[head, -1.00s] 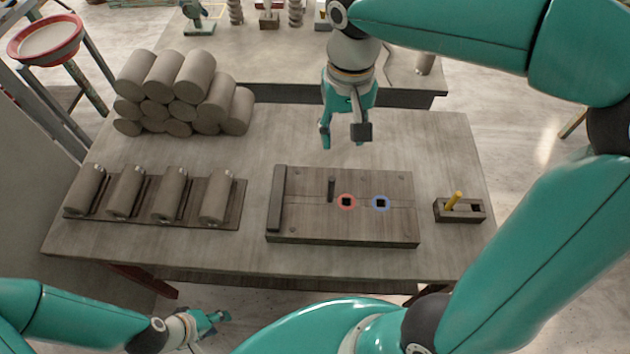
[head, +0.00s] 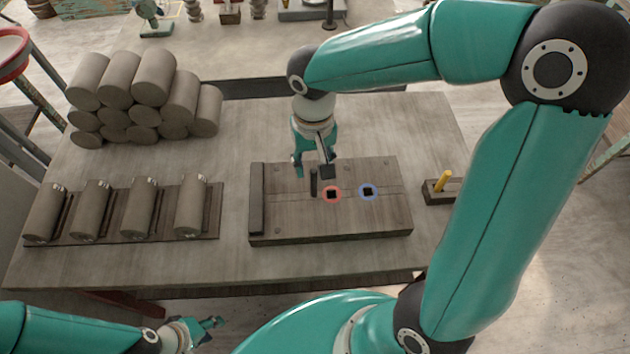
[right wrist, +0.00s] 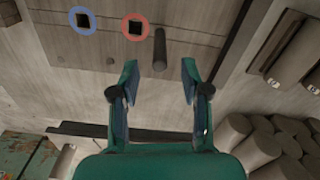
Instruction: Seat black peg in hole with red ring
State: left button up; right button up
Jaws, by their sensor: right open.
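The black peg (head: 314,182) stands upright on the wooden board (head: 290,222), just left of the hole with the red ring (head: 332,194). In the right wrist view the peg (right wrist: 160,50) is beside the red-ringed hole (right wrist: 135,28), apart from it. A hole with a blue ring (head: 367,192) lies further right on the board. My right gripper (head: 311,172) is open and empty, near the board's far edge behind the peg. In the right wrist view its fingers (right wrist: 159,80) are spread apart, with the peg beyond their tips. My left gripper (head: 212,325) is empty, low in front of the table; its jaws are too small to judge.
A yellow peg (head: 442,181) leans in a small dark holder (head: 432,193) at the right. A rack of clay cylinders (head: 140,197) stands left of the board. A stack of clay cylinders (head: 140,100) is at the back left. The table behind the board is clear.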

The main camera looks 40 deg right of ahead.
aim_at(314, 180)
jog(key=shift+s+f+p, duration=0.15)
jog(key=shift+f+p, duration=0.2)
jog(key=shift+f, duration=2.8)
grip_shut()
